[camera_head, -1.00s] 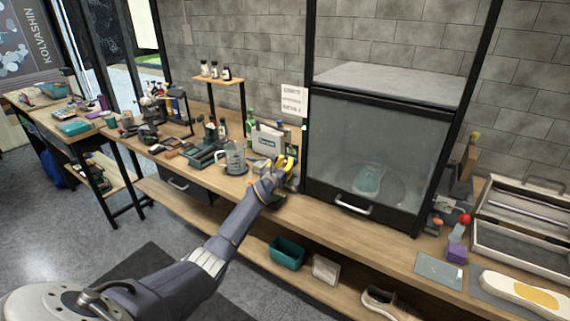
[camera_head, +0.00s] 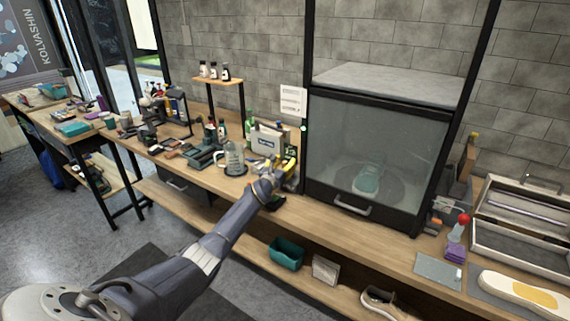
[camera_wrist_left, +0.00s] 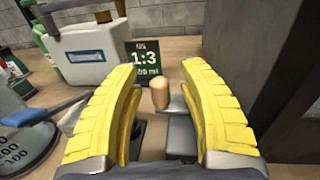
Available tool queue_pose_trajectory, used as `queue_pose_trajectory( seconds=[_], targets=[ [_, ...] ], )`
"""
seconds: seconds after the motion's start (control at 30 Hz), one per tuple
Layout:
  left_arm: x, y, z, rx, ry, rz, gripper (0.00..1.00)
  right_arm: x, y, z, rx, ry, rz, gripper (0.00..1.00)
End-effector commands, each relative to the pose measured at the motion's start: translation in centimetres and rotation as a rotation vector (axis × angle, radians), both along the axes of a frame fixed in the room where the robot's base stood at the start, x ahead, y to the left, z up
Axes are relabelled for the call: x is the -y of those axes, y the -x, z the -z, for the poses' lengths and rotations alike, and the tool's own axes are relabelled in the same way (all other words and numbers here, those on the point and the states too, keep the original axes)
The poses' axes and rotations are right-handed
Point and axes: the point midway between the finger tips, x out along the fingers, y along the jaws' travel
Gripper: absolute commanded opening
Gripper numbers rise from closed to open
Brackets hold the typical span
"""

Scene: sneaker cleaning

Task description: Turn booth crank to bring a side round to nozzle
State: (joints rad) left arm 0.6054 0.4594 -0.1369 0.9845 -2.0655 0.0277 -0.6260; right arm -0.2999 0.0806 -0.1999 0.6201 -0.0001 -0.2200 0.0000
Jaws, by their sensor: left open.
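The booth (camera_head: 330,135) has a clear front with a bar handle (camera_head: 350,206). Inside, a pale teal sneaker (camera_head: 369,176) stands on a dark round turntable (camera_head: 394,192), seen dimly. My left gripper (camera_head: 288,168) is just left of the booth, low over the bench. In the left wrist view, the open yellow fingers (camera_wrist_left: 160,70) straddle a tan crank knob (camera_wrist_left: 160,96), with visible gaps on both sides. A grey part (camera_wrist_left: 181,134) of the crank mechanism lies below the knob. In the head view the gripper hides the crank. My right gripper is out of view.
The booth's dark wall (camera_wrist_left: 250,40) stands close right of the fingers. A measuring jug (camera_head: 234,158), a grey-white canister (camera_head: 267,138) and a 1:3 sign (camera_wrist_left: 145,60) are close by.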

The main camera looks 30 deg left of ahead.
Motion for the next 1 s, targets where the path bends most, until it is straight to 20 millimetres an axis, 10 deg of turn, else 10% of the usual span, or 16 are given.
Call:
queue_pose_trajectory(
  seconds=[0.47, 1.0],
  targets=[
    [0.7, 1.7, 0.0, 0.002, 0.008, 0.006, 0.41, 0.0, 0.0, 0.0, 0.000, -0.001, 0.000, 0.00],
    [1.2, 8.8, 0.1, 0.000, 0.000, 0.000, 0.41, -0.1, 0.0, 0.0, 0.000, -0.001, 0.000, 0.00]
  ],
)
